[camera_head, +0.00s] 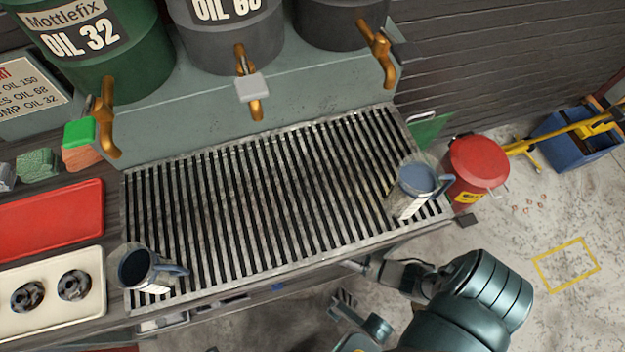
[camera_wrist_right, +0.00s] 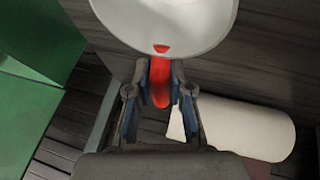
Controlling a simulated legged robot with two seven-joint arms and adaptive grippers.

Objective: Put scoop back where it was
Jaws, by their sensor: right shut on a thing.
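In the right wrist view, my right gripper (camera_wrist_right: 160,92) is shut on the red handle (camera_wrist_right: 159,84) of a scoop. The scoop's white, rounded bowl (camera_wrist_right: 175,22) fills the top of that view and is cut off by its edge. In the head view, my teal arm (camera_head: 470,295) is at the lower right, in front of the grate's front edge. I cannot make out the scoop in the head view. My left gripper is not in view.
The wrist view shows a white roll (camera_wrist_right: 255,130) on dark planks to the right and a green box (camera_wrist_right: 40,45) at left. In the head view, two mugs (camera_head: 136,268) (camera_head: 418,178) stand on the slatted grate (camera_head: 260,200). A red can (camera_head: 475,163) stands beyond its right end.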

